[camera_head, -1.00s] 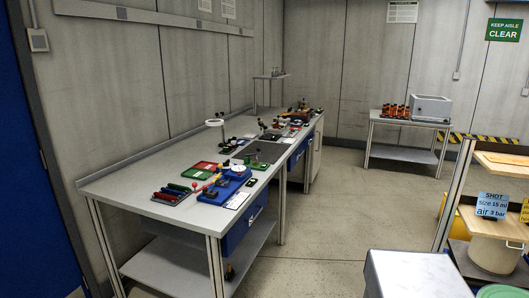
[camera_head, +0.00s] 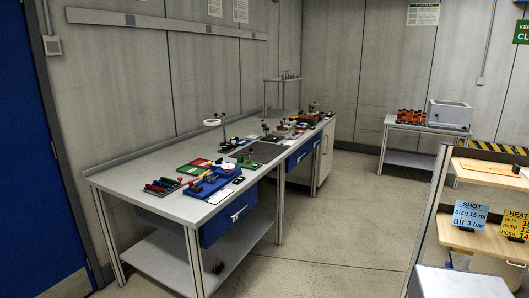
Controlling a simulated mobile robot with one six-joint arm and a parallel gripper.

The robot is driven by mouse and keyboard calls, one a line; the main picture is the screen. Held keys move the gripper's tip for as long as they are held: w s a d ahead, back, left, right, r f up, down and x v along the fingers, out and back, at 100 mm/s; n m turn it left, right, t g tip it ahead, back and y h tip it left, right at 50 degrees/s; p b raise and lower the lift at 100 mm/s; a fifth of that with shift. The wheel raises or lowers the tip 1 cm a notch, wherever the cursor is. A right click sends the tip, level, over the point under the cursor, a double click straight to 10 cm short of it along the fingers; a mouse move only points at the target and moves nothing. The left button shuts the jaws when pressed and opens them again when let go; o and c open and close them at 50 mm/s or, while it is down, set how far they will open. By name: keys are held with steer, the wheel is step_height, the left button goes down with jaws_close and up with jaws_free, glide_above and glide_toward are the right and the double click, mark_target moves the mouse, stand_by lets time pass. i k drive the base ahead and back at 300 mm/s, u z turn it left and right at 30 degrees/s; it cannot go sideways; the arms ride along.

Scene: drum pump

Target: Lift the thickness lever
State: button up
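The thickness lever cannot be told apart for sure at this distance. A long workbench (camera_head: 141,176) runs along the left wall and bears several small devices. A blue fixture (camera_head: 206,187) with dark blocks and a red-tipped part sits near its front end. Further along the bench are a round white-topped stand (camera_head: 212,122) and several small black and red devices (camera_head: 267,133). My gripper is not in view.
A small side table (camera_head: 406,157) with orange bottles (camera_head: 410,118) and a grey metal box (camera_head: 450,114) stands at the back. A wooden-shelved rack (camera_head: 486,242) with a blue sign (camera_head: 469,215) is at right. The floor (camera_head: 313,235) between is clear.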

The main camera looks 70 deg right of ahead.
mark_target(250, 149)
steer(key=u, duration=0.1)
steer(key=k, duration=0.95)
steer(key=z, duration=1)
steer(key=i, duration=1.2)
